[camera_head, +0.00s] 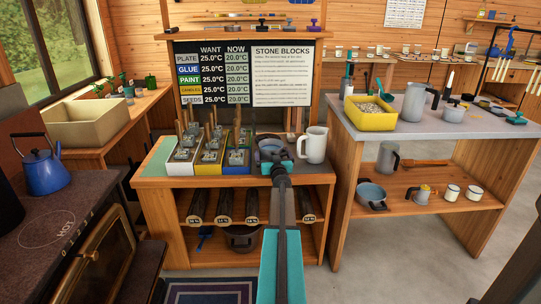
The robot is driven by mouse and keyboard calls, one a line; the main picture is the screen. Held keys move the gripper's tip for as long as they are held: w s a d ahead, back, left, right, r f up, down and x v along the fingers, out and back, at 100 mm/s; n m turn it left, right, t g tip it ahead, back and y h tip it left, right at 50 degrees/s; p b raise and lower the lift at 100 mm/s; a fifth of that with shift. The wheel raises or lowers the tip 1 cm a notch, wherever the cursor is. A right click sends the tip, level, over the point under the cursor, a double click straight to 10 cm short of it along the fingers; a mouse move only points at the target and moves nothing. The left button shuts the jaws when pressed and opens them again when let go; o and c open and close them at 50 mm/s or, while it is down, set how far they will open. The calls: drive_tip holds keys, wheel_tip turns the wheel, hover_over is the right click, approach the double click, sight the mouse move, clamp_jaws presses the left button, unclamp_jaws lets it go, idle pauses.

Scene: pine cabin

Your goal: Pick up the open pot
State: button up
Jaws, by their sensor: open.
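A grey-blue pot (267,143) stands on the wooden bench top, left of a white pitcher. My gripper (277,163) is at the near side of this pot, its teal jaws open; the picture is too small to tell whether they touch the pot or span part of it. The arm hides part of the bench front. Another open grey-blue pot (372,194) stands on the lower shelf of the right-hand table. A dark pot (242,238) sits low under the bench, partly in shadow.
The white pitcher (315,146) stands close right of my gripper. Coloured block trays (212,158) stand to the left. A yellow bin (369,112) and a grey jug (414,101) stand on the right table. A blue kettle (43,169) is on the stove.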

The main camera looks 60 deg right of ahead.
drive_tip(key=shift+c, duration=0.4)
drive_tip(key=shift+r, duration=0.1)
drive_tip(key=c, duration=1.7)
drive_tip(key=shift+r, duration=0.25)
drive_tip(key=shift+r+p, duration=1.2)
drive_tip(key=shift+r, duration=0.4)
drive_tip(key=shift+w+a+r+p+v, duration=0.25)
drive_tip(key=shift+w+a+v, duration=0.1)
drive_tip(key=shift+v, duration=2.2)
drive_tip(key=shift+w+a+r+p+v, duration=0.25)
drive_tip(key=shift+w+p+v, duration=0.1)
drive_tip(key=shift+v, duration=2.2)
drive_tip(key=shift+w+a+r+p+v, duration=0.2)
drive_tip(key=shift+w+a+v, duration=0.15)
drive_tip(key=shift+v, duration=2.2)
drive_tip(key=shift+s+a, duration=0.1)
